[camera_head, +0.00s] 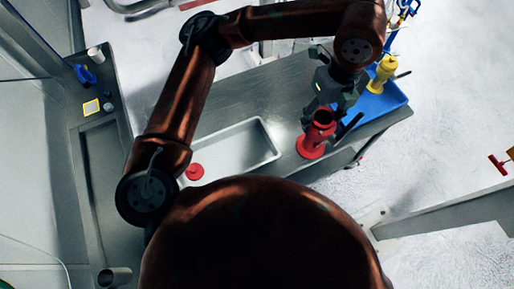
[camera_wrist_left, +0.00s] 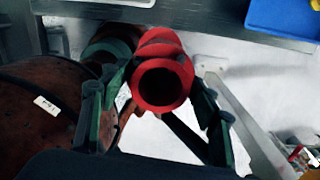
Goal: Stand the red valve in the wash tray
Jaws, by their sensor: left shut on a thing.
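The red valve (camera_head: 312,141) is upright over the steel table, right of the wash tray, with its open round end facing up. In the left wrist view the red valve (camera_wrist_left: 161,82) sits between the two dark fingers. My left gripper (camera_head: 337,112) is shut on it. I cannot tell whether its base touches the table. The pale wash tray (camera_head: 262,137) lies in the middle of the table, partly hidden by my arm. A small red round piece (camera_head: 195,172) is at its near left end. My right gripper is not in view.
A blue tray (camera_head: 391,100) with a yellow valve (camera_head: 381,74) stands at the table's right end, close to my left gripper. A grey side counter (camera_head: 97,165) on the left holds small items. Bare tabletop lies behind the wash tray.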

